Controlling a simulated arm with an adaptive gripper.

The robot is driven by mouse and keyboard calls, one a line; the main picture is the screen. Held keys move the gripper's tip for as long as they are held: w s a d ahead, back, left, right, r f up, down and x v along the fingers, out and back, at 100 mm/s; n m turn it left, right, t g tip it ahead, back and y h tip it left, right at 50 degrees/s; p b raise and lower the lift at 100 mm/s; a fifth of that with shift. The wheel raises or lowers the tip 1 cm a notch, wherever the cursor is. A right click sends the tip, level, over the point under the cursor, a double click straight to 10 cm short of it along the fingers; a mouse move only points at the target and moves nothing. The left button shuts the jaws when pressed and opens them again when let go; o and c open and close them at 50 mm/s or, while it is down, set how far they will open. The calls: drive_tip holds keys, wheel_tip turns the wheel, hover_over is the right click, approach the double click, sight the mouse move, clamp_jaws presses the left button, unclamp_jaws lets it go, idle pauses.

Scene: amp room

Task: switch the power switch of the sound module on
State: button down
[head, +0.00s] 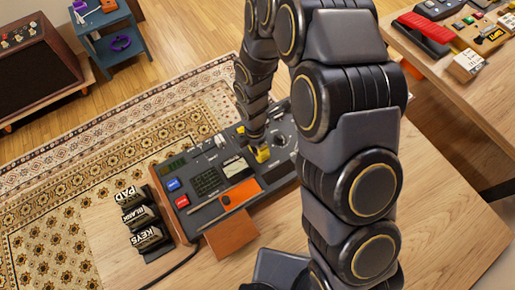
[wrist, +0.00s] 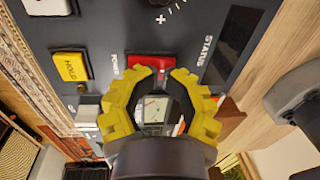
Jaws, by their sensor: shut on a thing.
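The sound module (head: 205,215) is a dark panel with wooden sides, knobs, buttons and a meter, lying on the wooden table. My gripper (head: 262,156) has yellow fingers and reaches down onto the module's far right part. In the wrist view my gripper (wrist: 164,72) has its fingertips at the red power switch (wrist: 148,61), beside the POWER label. The fingers are shut on the switch and cover part of it. Its exact position is hard to tell. In the head view the gripper hides the switch.
A yellow HOLD button (wrist: 72,66) and a dark STATUS display (wrist: 228,60) flank the switch. Black labelled pedals (head: 146,225) stand left of the module. A second table (head: 455,85) with more gear is at right. Bare table (head: 430,235) lies right of the module.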

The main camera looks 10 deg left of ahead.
drive_tip(key=shift+s+d+f+g, duration=0.3)
drive_tip(key=shift+s+d+f, duration=0.1)
drive_tip(key=shift+s+d, duration=0.15)
idle(0.5)
drive_tip(key=shift+w+a+r, duration=0.2)
drive_tip(key=shift+w+a, duration=0.2)
drive_tip(key=shift+a, duration=0.05)
drive_tip(key=shift+w+a+r, duration=0.15)
drive_tip(key=shift+w+a, duration=0.25)
drive_tip(key=shift+a, duration=0.15)
drive_tip(key=shift+w+r, duration=0.1)
drive_tip(key=shift+r, duration=0.1)
wheel_tip(320, 180, up, 14)
drive_tip(key=shift+w+a+f, duration=0.2)
drive_tip(key=shift+w+a, duration=0.1)
drive_tip(key=shift+w, duration=0.1)
